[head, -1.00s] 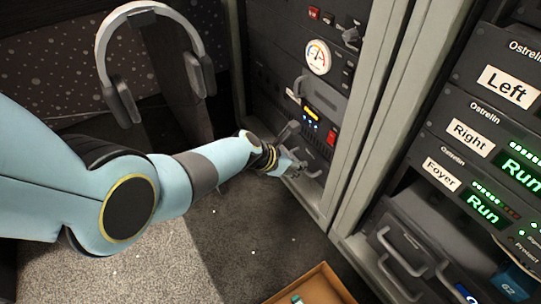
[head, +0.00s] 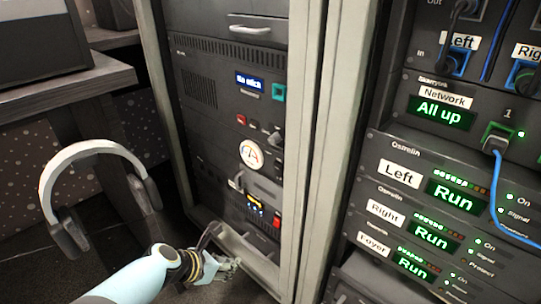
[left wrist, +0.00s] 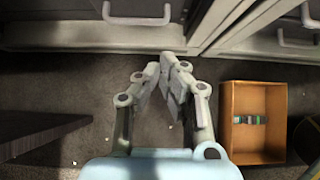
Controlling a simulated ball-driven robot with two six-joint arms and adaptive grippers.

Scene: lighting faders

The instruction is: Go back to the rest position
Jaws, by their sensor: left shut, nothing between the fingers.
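My left gripper (head: 222,268) is at the bottom of the head view, in front of the foot of the left equipment rack (head: 225,115). In the left wrist view its fingers (left wrist: 166,66) are closed together with nothing between them. Bare dark floor shows around and below them. A drawer handle (left wrist: 136,14) lies beyond the fingertips, apart from them. My right gripper is in neither view now.
A right rack holds units labelled Left (head: 400,174), Right and Foyer, with a blue cable (head: 497,195). Headphones (head: 70,236) hang at the left near a desk (head: 70,85). An open wooden box (left wrist: 240,146) stands on the floor at right in the wrist view.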

